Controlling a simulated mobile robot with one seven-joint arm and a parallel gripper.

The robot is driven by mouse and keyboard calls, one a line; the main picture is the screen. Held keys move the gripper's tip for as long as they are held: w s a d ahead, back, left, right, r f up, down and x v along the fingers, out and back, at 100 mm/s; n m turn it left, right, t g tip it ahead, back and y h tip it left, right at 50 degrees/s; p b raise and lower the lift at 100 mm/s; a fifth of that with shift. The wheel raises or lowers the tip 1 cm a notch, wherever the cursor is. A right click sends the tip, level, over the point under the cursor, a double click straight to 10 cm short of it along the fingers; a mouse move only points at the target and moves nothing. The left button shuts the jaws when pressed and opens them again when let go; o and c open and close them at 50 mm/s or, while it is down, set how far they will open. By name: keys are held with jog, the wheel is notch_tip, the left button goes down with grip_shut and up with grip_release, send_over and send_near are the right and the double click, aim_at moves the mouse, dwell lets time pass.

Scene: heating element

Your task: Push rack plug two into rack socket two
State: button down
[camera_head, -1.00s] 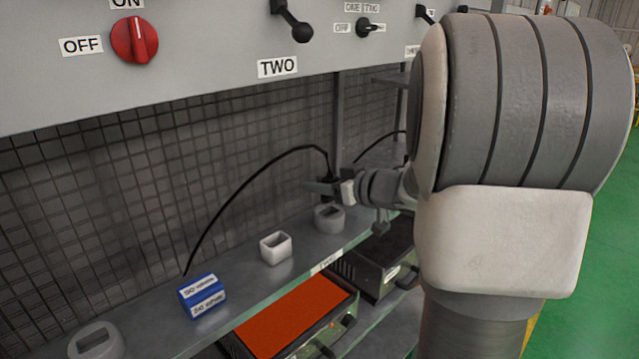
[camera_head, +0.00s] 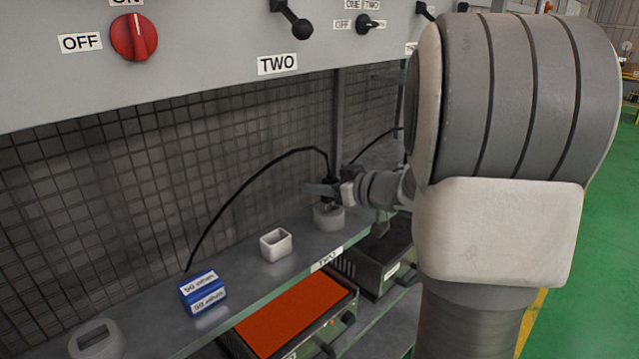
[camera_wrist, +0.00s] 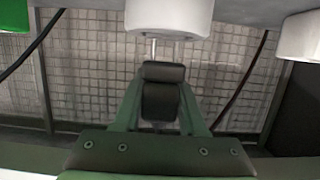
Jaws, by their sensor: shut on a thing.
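My gripper (camera_head: 330,188) is shut on a black plug, rack plug two, with a black cable (camera_head: 262,168) arching up from it to the left. In the wrist view the dark plug (camera_wrist: 162,95) sits between my gripper's fingers (camera_wrist: 160,105). A thin metal pin shows between the plug and a pale rounded socket (camera_wrist: 168,17). In the head view my gripper is right above a grey rounded socket (camera_head: 327,218) on the shelf, close to its top. How far the pin is inside cannot be told.
The shelf (camera_head: 240,275) carries a white square socket (camera_head: 275,244), a blue labelled block (camera_head: 203,292) and another grey socket (camera_head: 96,341). A "TWO" label (camera_head: 326,260) is on the shelf edge. An orange-topped heater (camera_head: 292,305) stands below. A tiled wall (camera_head: 110,200) is behind.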

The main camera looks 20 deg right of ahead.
jog(key=shift+f+b, duration=1.05)
jog(key=shift+f, duration=0.65)
jog(key=shift+c, duration=1.9)
grip_release()
jog(key=shift+s, duration=0.1)
jog(key=v, duration=1.7)
jog(key=shift+r, duration=0.15)
